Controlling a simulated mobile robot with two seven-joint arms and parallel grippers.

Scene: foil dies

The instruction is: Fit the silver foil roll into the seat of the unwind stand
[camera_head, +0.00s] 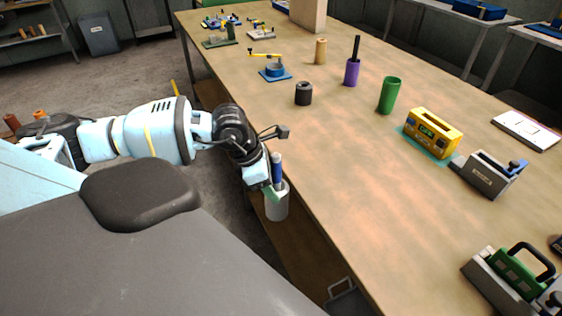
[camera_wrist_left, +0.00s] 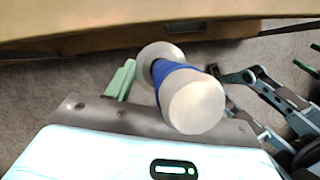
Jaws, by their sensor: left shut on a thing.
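The silver foil roll (camera_head: 276,206) hangs upright from my left gripper (camera_head: 271,188), just off the table's left edge. A blue shaft (camera_head: 277,167) rises from it. In the left wrist view the held piece shows a blue middle (camera_wrist_left: 163,72) and a silver end (camera_wrist_left: 196,104) towards the camera; a green finger (camera_wrist_left: 121,80) is beside it. My left gripper is shut on this piece. A blue base with a round seat and a yellow arm, seemingly the unwind stand (camera_head: 275,72), stands farther back on the table, apart from the roll.
On the table (camera_head: 340,180) stand a black roll (camera_head: 303,93), a tan roll (camera_head: 320,51), a purple roll (camera_head: 352,73) and a green cylinder (camera_head: 389,95). A yellow device (camera_head: 433,132) and a silver device (camera_head: 488,175) are at right. The near middle is clear.

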